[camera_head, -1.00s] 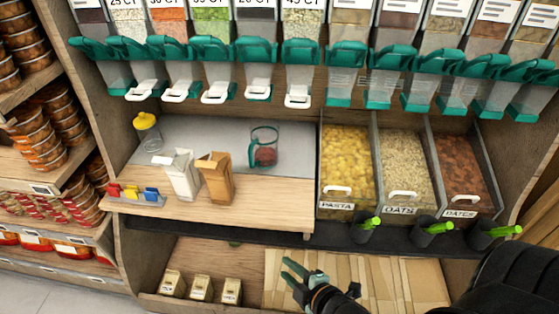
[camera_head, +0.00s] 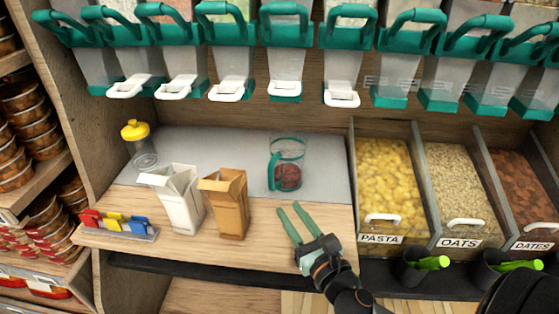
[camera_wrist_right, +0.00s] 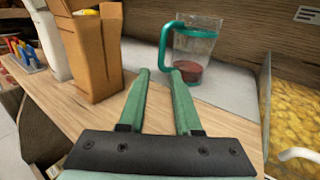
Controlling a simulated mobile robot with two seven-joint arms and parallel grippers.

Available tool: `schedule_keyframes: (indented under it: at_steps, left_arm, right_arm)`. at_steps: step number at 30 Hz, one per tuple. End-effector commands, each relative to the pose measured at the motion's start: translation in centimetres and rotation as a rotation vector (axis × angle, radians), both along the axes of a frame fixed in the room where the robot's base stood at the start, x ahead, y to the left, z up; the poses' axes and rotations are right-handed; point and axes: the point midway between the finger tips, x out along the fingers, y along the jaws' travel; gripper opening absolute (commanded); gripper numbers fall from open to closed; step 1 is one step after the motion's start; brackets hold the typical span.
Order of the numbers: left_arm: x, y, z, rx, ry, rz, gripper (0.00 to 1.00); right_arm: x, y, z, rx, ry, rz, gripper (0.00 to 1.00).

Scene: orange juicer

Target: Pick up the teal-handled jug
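The teal-handled jug (camera_head: 287,170) is clear, with dark reddish contents at the bottom. It stands upright on the grey mat at the back of the counter, its teal handle on the left side. It also shows in the right wrist view (camera_wrist_right: 195,48), beyond the fingertips. My right gripper (camera_head: 289,208) has two green fingers and is over the counter's front part, in front of the jug and apart from it. In the right wrist view the fingers (camera_wrist_right: 160,73) stand apart with nothing between them. My left gripper is not in view.
A brown carton (camera_head: 226,205) and a white carton (camera_head: 176,198) stand left of my right gripper. A yellow-lidded jar (camera_head: 140,145) is at the back left. Bins of pasta (camera_head: 385,190) and oats (camera_head: 458,190) adjoin on the right. Dispensers with teal parts (camera_head: 285,50) hang above.

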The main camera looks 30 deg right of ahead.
Motion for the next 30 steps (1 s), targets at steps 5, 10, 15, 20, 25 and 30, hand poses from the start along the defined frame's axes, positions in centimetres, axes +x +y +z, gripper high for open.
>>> schedule_keyframes:
  at_steps: [5,10,15,20,25,30]
  left_arm:
    - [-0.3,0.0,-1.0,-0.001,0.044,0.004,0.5]
    - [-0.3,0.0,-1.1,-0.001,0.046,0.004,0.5]
    - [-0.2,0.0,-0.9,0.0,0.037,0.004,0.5]
    - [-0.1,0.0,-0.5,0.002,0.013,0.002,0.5]
    - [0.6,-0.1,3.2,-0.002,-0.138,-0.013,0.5]
    - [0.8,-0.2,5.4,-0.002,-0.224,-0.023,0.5]
  right_arm:
    - [2.8,-0.3,0.1,-0.002,-0.005,0.0,0.32]
    - [5.2,-0.5,0.0,0.0,-0.002,0.0,0.32]
    - [6.5,-0.6,-0.1,0.0,0.0,0.0,0.32]
    - [7.2,-0.7,-0.4,0.001,0.0,0.0,0.32]
    - [9.0,-1.1,-1.0,0.001,-0.001,0.0,0.32]
    - [10.9,-1.3,-1.1,0.002,-0.001,0.0,0.32]
